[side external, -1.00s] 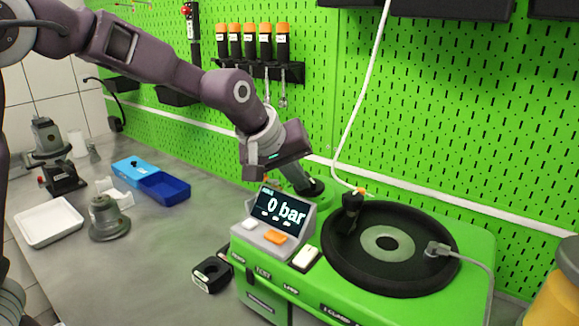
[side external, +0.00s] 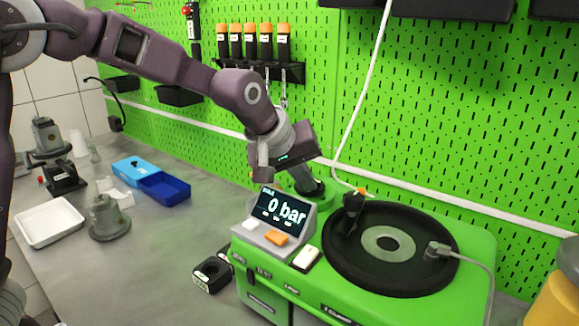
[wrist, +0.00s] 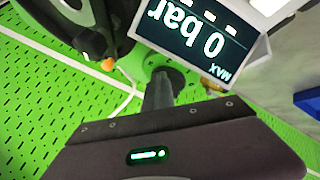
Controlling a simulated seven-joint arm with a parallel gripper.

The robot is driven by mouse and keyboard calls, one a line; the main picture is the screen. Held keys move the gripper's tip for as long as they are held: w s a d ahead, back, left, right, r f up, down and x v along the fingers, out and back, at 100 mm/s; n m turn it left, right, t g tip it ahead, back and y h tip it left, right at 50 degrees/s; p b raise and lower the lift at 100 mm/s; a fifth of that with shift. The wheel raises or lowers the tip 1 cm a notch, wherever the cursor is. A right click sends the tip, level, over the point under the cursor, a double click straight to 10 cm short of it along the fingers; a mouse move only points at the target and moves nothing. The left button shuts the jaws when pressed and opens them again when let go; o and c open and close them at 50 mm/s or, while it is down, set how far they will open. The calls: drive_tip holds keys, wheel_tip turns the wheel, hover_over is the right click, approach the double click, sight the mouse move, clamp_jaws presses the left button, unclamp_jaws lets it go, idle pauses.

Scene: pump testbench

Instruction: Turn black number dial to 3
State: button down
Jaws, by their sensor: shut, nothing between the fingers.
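A dark round piece (side external: 316,190), which looks like the black dial, sits on the green housing behind the display. It also shows in the wrist view (wrist: 174,76) beside the display; no number can be read on it. My gripper (side external: 308,188) is above and against this piece, pointing down at a tilt. In the wrist view the grey, closed fingers (wrist: 158,93) reach to the dark piece with nothing seen between them. Whether they touch it or press on it is unclear. The display (side external: 283,207) reads 0 bar.
A black turntable-like disc (side external: 345,262) lies to the right on the green bench unit (side external: 470,240). White and orange buttons (side external: 276,238) are in front of the display. A black box (side external: 212,274) lies on the table at left. Blue trays (side external: 163,186) stand further back.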

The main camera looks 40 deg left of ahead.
drive_tip(key=shift+d, duration=0.45)
drive_tip(key=shift+r, duration=0.2)
drive_tip(key=v, duration=0.2)
drive_tip(key=a+v, duration=0.1)
drive_tip(key=v, duration=0.4)
drive_tip(key=shift+s+a, duration=0.15)
drive_tip(key=shift+s, duration=0.3)
drive_tip(key=s+a+f+m, duration=0.1)
drive_tip(key=s+a+m, duration=0.1)
drive_tip(key=s, duration=0.7)
drive_tip(key=s+a+f+m+g, duration=0.1)
drive_tip(key=s+a+f+m, duration=0.1)
drive_tip(key=s, duration=0.8)
drive_tip(key=s+a+f+m, duration=0.1)
drive_tip(key=s+a+m, duration=0.2)
drive_tip(key=s, duration=0.6)
drive_tip(key=shift+s+a+f+m+g+y, duration=0.3)
drive_tip(key=shift+a+f+m+g+y, duration=0.1)
drive_tip(key=shift+a, duration=0.25)
